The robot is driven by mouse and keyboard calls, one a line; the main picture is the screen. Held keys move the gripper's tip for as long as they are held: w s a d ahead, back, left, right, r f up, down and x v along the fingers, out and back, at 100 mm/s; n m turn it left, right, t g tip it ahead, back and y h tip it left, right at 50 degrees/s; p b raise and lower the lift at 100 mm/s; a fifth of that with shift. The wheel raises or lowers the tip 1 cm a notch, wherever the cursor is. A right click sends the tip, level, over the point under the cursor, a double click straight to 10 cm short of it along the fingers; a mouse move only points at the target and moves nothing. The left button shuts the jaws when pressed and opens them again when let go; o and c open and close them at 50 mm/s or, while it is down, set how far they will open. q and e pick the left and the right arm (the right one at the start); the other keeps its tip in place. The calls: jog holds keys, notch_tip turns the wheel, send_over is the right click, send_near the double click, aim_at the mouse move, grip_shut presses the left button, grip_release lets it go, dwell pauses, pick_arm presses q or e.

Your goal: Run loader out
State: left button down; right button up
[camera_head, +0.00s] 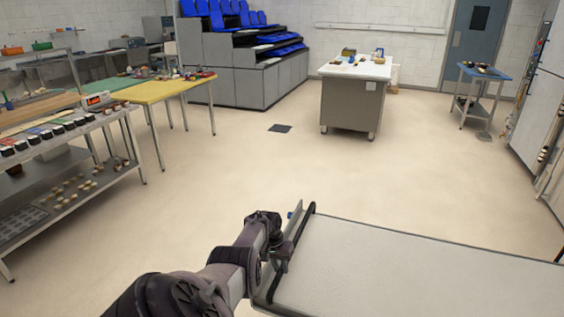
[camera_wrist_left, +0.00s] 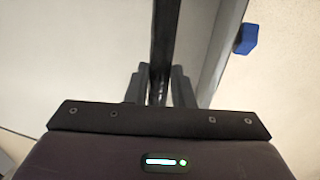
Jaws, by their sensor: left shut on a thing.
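The loader (camera_head: 420,270) is a long flat bed with a pale grey top and a thin dark edge, at the lower right of the head view. A black handle bar (camera_head: 303,226) runs along its left end. My left gripper (camera_head: 284,252) is shut on this bar. In the left wrist view the bar (camera_wrist_left: 165,35) passes between the two fingers of the left gripper (camera_wrist_left: 160,88). A blue knob (camera_wrist_left: 246,38) sits beside the loader's rail. The loader's right part is cut off by the frame. My right gripper is not in view.
A steel rack (camera_head: 105,180) with small goods and a yellow-topped table (camera_head: 165,90) stand at the left. A white-topped cabinet (camera_head: 352,100), a blue-topped cart (camera_head: 484,72) and blue stepped seats (camera_head: 230,15) are at the back. The floor between is clear apart from a dark plate (camera_head: 280,128).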

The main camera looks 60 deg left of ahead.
pick_arm(q)
jog(key=c, duration=1.6)
grip_release()
jog(key=shift+s+a, duration=0.2)
jog(key=shift+s, duration=0.05)
jog(key=o, duration=0.3)
jog(key=shift+s+a, duration=0.1)
jog(key=shift+a, duration=0.05)
jog(key=shift+o, duration=0.2)
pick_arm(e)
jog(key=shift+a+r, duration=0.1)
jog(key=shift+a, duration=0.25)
pick_arm(q)
jog(key=shift+r, duration=0.2)
notch_tip(320, 180, up, 7)
jog(key=a+p, duration=0.1)
jog(key=p, duration=0.2)
jog(key=shift+s+p, duration=0.4)
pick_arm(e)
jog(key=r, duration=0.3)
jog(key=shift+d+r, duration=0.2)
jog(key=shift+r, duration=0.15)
pick_arm(q)
jog(key=shift+r, duration=0.1)
